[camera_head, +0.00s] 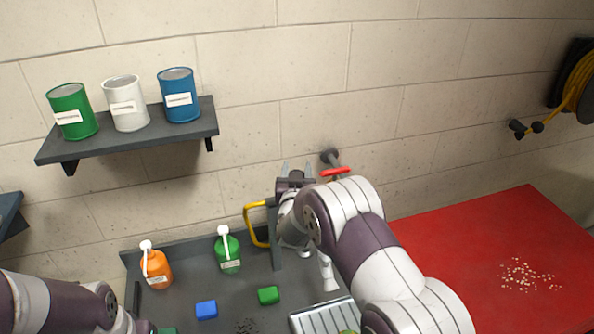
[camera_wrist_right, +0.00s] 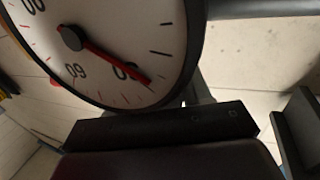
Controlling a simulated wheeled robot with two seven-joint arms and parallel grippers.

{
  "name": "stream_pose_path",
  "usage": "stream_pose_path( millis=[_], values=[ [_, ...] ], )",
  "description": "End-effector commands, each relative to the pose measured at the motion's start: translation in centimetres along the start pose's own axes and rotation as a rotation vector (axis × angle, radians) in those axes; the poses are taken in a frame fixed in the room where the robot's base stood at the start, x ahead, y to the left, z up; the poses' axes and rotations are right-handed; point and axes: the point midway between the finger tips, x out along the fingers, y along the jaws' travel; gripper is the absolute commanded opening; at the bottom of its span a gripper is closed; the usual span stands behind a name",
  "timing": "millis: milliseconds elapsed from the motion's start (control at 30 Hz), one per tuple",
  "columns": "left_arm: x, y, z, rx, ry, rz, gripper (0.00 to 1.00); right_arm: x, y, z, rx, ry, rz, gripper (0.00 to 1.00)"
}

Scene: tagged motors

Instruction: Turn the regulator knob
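My right gripper (camera_head: 297,168) is raised near the back wall, with its two pale fingertips apart and pointing up. A red lever handle (camera_head: 335,171) on a grey wall fitting (camera_head: 330,156) is just right of the fingertips, apart from them. In the right wrist view a round white gauge (camera_wrist_right: 105,65) with a red needle fills the upper left, close to the dark gripper body (camera_wrist_right: 165,125). I cannot make out the regulator knob; the gripper and arm may hide it. My left arm shows at the lower left, but its gripper is not visible.
A grey worktop (camera_head: 180,295) holds an orange bottle (camera_head: 156,268), a green bottle (camera_head: 228,250) and small blocks. A yellow curved handle (camera_head: 250,225) is close left of my right wrist. A shelf (camera_head: 140,143) with three cans is upper left. A red table (camera_head: 460,240) is right.

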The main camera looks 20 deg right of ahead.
Motion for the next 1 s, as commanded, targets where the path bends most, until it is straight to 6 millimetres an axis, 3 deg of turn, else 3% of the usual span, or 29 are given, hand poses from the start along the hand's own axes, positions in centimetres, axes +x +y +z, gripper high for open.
stream_pose_path(
  millis=[333, 667, 700, 733, 1000],
  values=[
    [1.4, 0.0, 0.2, 0.0, 0.0, 0.0, 0.43, 0.0, 0.1, 0.1, 0.002, 0.006, 0.11, 0.18],
    [1.3, 0.0, 0.1, 0.0, 0.0, 0.0, 0.43, -0.1, 0.3, -0.1, 0.001, 0.001, 0.141, 0.18],
    [1.3, 0.0, 0.1, 0.0, 0.0, 0.0, 0.43, -0.1, 0.3, -0.1, 0.001, 0.001, 0.141, 0.58],
    [1.3, 0.0, 0.1, 0.0, 0.0, 0.0, 0.43, -0.1, 0.3, -0.1, 0.001, 0.001, 0.141, 0.68],
    [1.3, 0.0, 0.1, 0.0, 0.0, 0.0, 0.43, -0.1, 0.3, 0.0, 0.001, 0.001, 0.14, 0.69]
  ],
)
